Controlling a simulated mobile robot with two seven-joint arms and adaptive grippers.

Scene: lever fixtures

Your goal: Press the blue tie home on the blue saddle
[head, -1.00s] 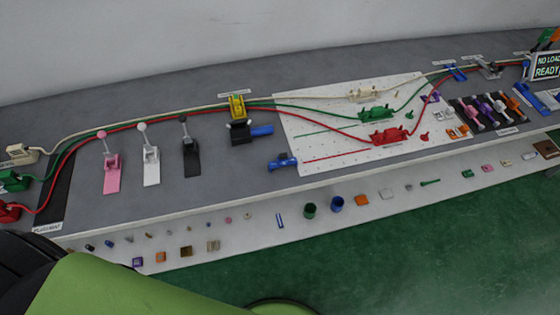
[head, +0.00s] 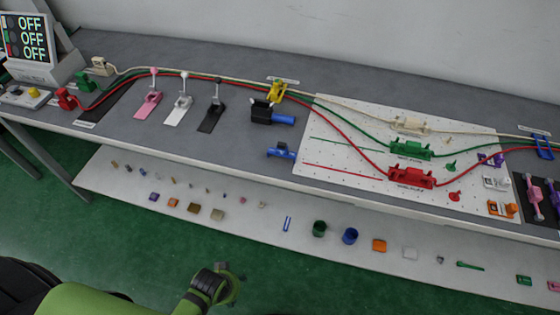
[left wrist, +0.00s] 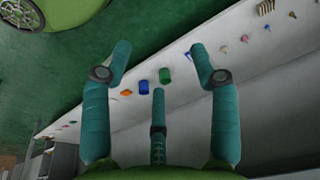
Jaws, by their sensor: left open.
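A blue fitting (head: 543,146) stands at the right of the bench, where the white, green and red cables run across it. It looks like the blue saddle; I cannot tell a separate blue tie on it or how any tie sits. My left gripper (head: 228,277) is low in front of the bench, far from that fitting. In the left wrist view its teal fingers (left wrist: 160,62) are spread wide with nothing between them. My right gripper is not in view.
A blue fixture (head: 281,152) sits at the bench's front edge. A white pegboard (head: 340,155) carries cable holders. The green floor between my arm and the shelf is clear.

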